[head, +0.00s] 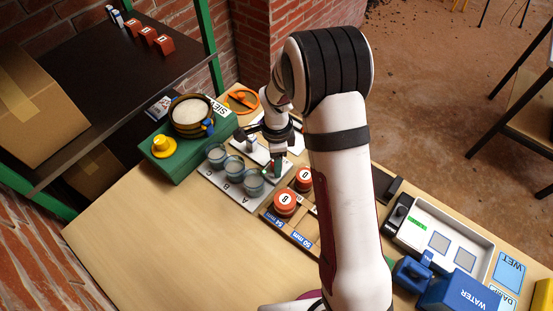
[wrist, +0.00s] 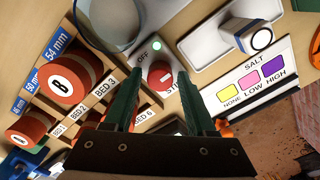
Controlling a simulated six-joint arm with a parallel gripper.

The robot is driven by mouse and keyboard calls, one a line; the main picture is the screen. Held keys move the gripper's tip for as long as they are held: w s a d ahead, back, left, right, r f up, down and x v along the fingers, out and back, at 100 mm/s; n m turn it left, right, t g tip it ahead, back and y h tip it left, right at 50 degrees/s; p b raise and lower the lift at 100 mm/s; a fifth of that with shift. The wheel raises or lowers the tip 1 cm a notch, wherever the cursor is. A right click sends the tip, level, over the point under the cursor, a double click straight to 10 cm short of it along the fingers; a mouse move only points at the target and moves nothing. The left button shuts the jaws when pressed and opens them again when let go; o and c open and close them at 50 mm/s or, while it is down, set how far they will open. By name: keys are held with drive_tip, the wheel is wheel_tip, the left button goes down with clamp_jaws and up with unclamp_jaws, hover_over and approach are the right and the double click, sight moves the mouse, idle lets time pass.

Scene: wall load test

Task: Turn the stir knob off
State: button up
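The stir knob (wrist: 160,75) is a red, round knob in the wrist view, on a light plate partly lettered "STI". The word OFF and a small green lamp (wrist: 157,46) are beside it on the plate. My gripper (wrist: 160,80) is open, its two green fingers spread with the knob between and beyond their tips. I cannot tell whether the fingers touch the knob. In the head view my gripper (head: 277,168) is low over the plate beside the glass jars, and the knob is hidden there.
Several glass jars (head: 233,167) stand on a lettered tray to the left.

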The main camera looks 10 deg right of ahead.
clamp_jaws()
drive_tip(key=n, duration=1.4)
drive_tip(key=shift+n, duration=1.9)
